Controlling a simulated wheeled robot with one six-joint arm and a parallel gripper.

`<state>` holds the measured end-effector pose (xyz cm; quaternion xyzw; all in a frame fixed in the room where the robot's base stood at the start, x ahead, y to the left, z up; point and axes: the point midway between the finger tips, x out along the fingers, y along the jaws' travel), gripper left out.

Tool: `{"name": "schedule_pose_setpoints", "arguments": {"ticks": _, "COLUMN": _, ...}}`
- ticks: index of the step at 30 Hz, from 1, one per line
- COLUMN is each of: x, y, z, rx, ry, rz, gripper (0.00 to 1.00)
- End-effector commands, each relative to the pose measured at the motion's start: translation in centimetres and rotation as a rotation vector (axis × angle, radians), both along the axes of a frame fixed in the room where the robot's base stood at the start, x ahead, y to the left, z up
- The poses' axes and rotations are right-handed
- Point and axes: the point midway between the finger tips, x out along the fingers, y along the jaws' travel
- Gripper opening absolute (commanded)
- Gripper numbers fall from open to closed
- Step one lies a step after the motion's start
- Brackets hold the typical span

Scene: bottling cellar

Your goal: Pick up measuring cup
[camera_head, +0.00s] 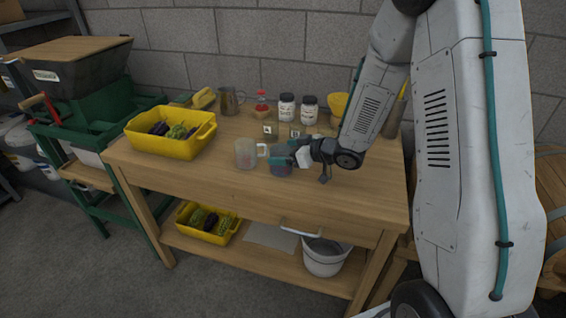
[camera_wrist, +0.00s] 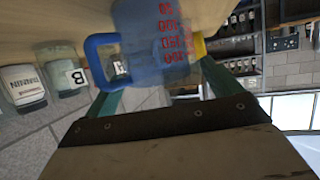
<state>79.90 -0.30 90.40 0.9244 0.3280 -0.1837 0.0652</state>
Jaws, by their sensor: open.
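The measuring cup (camera_wrist: 150,38) is clear bluish plastic with red markings and a blue handle (camera_wrist: 98,58). In the wrist view it fills the top middle, at the fingertips and between the lines of the two green fingers. In the head view it shows small and partly hidden (camera_head: 281,169) on the wooden bench, at the end of my arm. My gripper (camera_head: 287,160) is open around or just in front of the cup; I cannot tell whether a finger touches it. The gripper also shows in the wrist view (camera_wrist: 160,75).
Behind are labelled jars (camera_head: 287,106), a metal jug (camera_head: 229,101) and a yellow bowl (camera_head: 339,104). A yellow crate of vegetables (camera_head: 176,144) stands at left. The bench front (camera_head: 215,178) is clear.

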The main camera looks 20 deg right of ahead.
Motion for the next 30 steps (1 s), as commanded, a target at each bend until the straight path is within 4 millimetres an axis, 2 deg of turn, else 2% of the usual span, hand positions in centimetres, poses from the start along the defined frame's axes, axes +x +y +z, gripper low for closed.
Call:
{"name": "schedule_pose_setpoints", "arguments": {"ticks": 4, "x": 0.9, "y": 0.8, "z": -0.6, "rx": -0.001, "ry": 0.001, "rz": 0.0, "gripper": 0.9}}
{"name": "schedule_pose_setpoints", "arguments": {"ticks": 11, "x": 1.0, "y": 0.8, "z": -0.6, "rx": 0.0, "ry": 0.0, "rz": -0.001, "gripper": 0.9}}
{"name": "schedule_pose_setpoints", "arguments": {"ticks": 16, "x": 1.0, "y": 0.8, "z": -0.6, "rx": -0.001, "ry": 0.001, "rz": -0.001, "gripper": 0.43}}
{"name": "schedule_pose_setpoints", "arguments": {"ticks": 25, "x": 1.0, "y": 0.7, "z": -0.5, "rx": 0.0, "ry": 0.0, "rz": -0.001, "gripper": 0.42}}
{"name": "schedule_pose_setpoints", "arguments": {"ticks": 30, "x": 1.0, "y": 1.2, "z": 0.8, "rx": -0.002, "ry": -0.003, "rz": 0.005, "gripper": 0.42}}
